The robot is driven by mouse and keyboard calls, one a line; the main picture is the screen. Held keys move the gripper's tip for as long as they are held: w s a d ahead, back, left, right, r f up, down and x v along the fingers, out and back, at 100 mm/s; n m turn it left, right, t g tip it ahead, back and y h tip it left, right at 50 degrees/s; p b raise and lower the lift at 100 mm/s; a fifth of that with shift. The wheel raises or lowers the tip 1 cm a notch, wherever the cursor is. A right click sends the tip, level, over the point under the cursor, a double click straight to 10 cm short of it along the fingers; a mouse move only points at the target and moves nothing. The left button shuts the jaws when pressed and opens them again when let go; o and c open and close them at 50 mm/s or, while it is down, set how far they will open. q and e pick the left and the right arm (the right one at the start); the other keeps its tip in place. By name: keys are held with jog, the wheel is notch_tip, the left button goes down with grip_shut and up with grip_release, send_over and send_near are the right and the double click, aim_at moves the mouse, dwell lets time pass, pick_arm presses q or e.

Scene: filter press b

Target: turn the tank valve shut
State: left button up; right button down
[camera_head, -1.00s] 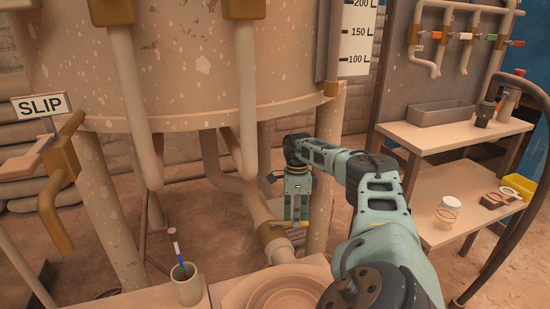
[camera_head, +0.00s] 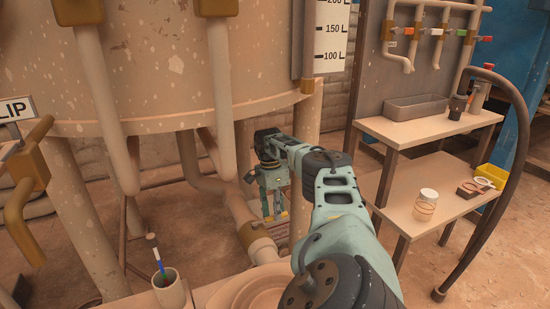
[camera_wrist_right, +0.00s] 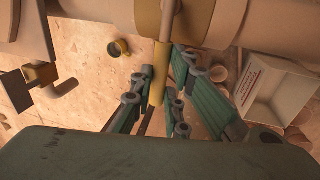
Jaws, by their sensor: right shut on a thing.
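The large speckled tank (camera_head: 190,80) stands behind. A pipe runs down from under it to the tank valve, whose brass body (camera_head: 253,237) shows low in the head view. In the right wrist view the brass valve body (camera_wrist_right: 182,20) lies at the top, with a lever with a yellow sleeve (camera_wrist_right: 160,65) pointing down from it. My right gripper (camera_head: 274,217) is just right of the valve body. In the wrist view its fingers (camera_wrist_right: 158,98) are shut around the lever's sleeve. The lever is hard to make out in the head view. My left gripper is out of view.
A cup with brushes (camera_head: 170,290) and a round dish (camera_head: 250,295) stand in front of the valve. A shelf bench (camera_head: 425,128) stands at right, with a dark hose (camera_head: 520,150) beside it. A pale labelled box (camera_wrist_right: 278,90) lies below right in the wrist view.

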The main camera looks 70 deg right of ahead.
jog(key=c, duration=1.7)
grip_release()
jog(key=shift+r, duration=0.1)
jog(key=r, duration=0.4)
jog(key=w+d+r, duration=0.1)
jog(key=r, duration=0.2)
jog(key=shift+r, duration=0.1)
